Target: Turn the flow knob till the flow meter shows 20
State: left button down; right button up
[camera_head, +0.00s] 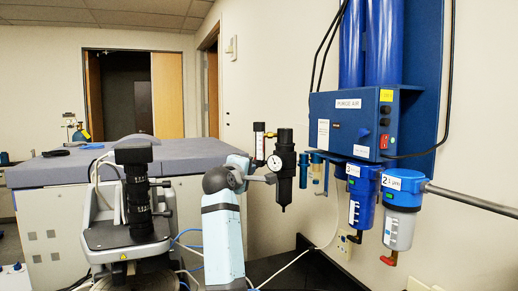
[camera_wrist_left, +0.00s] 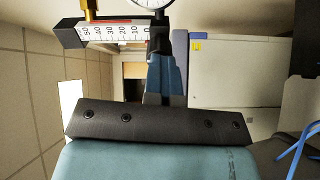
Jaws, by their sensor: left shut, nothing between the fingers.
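The flow meter (camera_head: 259,140) is a small upright black-framed tube left of the black filter housing. In the left wrist view the flow meter (camera_wrist_left: 110,33) lies sideways, its scale running from 50 at left to 0 at right. Some red shows along its tube, but I cannot read the flow. My left gripper (camera_head: 268,178) is shut and empty, just below the flow meter and beside the round gauge. In the wrist view its fingers (camera_wrist_left: 162,45) reach the scale's 0 end. I cannot make out the flow knob; the fingers may hide it. My right gripper is not in view.
A round white dial gauge (camera_head: 275,163) sits on the black filter housing (camera_head: 285,160), close to my fingers. A blue purge-air unit (camera_head: 350,122) hangs at right. A black microscope-like instrument (camera_head: 136,195) stands at left, before a grey-topped bench (camera_head: 60,170).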

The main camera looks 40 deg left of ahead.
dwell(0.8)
pick_arm(q)
jog(key=n, duration=2.4)
jog(key=shift+n, duration=0.3)
jog(key=c, duration=1.8)
grip_release()
jog(key=shift+c, duration=0.2)
